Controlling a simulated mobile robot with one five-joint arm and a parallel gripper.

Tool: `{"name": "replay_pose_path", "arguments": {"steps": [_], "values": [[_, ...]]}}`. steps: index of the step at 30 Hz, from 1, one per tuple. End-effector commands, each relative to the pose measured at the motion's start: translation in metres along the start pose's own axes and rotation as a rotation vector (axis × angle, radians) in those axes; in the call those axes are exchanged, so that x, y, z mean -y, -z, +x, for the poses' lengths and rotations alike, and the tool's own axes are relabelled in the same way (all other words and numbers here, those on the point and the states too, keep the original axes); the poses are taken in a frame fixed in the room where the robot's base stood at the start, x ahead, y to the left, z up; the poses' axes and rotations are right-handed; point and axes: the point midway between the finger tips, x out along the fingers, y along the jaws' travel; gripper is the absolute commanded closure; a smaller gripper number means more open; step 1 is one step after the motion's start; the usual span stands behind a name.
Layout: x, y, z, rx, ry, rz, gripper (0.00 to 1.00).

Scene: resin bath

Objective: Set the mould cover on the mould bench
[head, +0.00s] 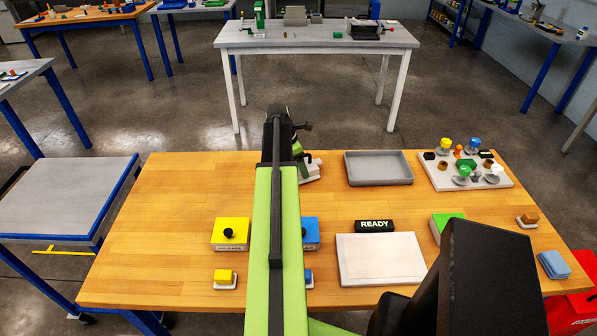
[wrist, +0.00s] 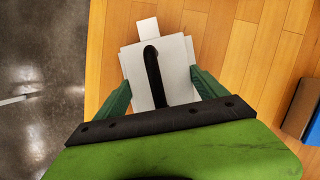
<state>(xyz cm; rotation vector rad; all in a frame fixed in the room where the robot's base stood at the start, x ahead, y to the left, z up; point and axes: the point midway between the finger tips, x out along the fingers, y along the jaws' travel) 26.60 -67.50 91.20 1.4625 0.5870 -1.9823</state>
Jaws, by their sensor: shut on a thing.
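A pale grey-white block with a black bar handle, which looks like the mould cover (wrist: 176,60), sits between the green fingers of my gripper (wrist: 160,78) in the wrist view. My gripper is shut on it. In the head view the cover (head: 311,172) shows partly beside my gripper (head: 298,153), near the far edge of the wooden table (head: 160,190); my arm hides the rest. I cannot tell whether it touches the table. Which table is the mould bench is not marked; a grey-topped bench (head: 290,38) with white legs stands beyond.
On the wooden table are a grey tray (head: 378,168), a white board of knobs (head: 490,180), a READY sign (head: 375,226), a white plate (head: 380,260), a yellow box (head: 230,234) and a blue box (head: 311,235). Open floor lies between the wooden table and the far bench.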

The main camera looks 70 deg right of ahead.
Motion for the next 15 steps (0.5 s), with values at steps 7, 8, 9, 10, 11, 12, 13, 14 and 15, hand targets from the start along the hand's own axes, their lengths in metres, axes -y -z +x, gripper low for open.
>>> {"name": "replay_pose_path", "arguments": {"steps": [7, 8, 9, 10, 11, 12, 13, 14, 15], "values": [[-0.0001, -0.0001, -0.0004, 0.001, 0.000, -0.001, 0.91], [-0.0001, 0.0003, 0.0007, 0.001, 0.000, -0.001, 0.91], [-0.0001, 0.0007, 0.0022, 0.001, 0.000, -0.001, 0.91], [-0.0001, 0.0010, 0.0031, 0.001, 0.000, -0.001, 0.91], [-0.0001, 0.0009, 0.0018, 0.000, 0.000, -0.001, 0.14], [-0.0001, 0.0008, 0.0015, 0.000, 0.000, -0.001, 0.09], [-0.0002, 0.0008, 0.0014, 0.000, 0.000, -0.001, 0.05], [-0.0002, 0.0008, 0.0014, 0.000, 0.000, -0.001, 0.01], [-0.0002, 0.0008, 0.0014, 0.000, 0.000, -0.001, 0.00]]}}
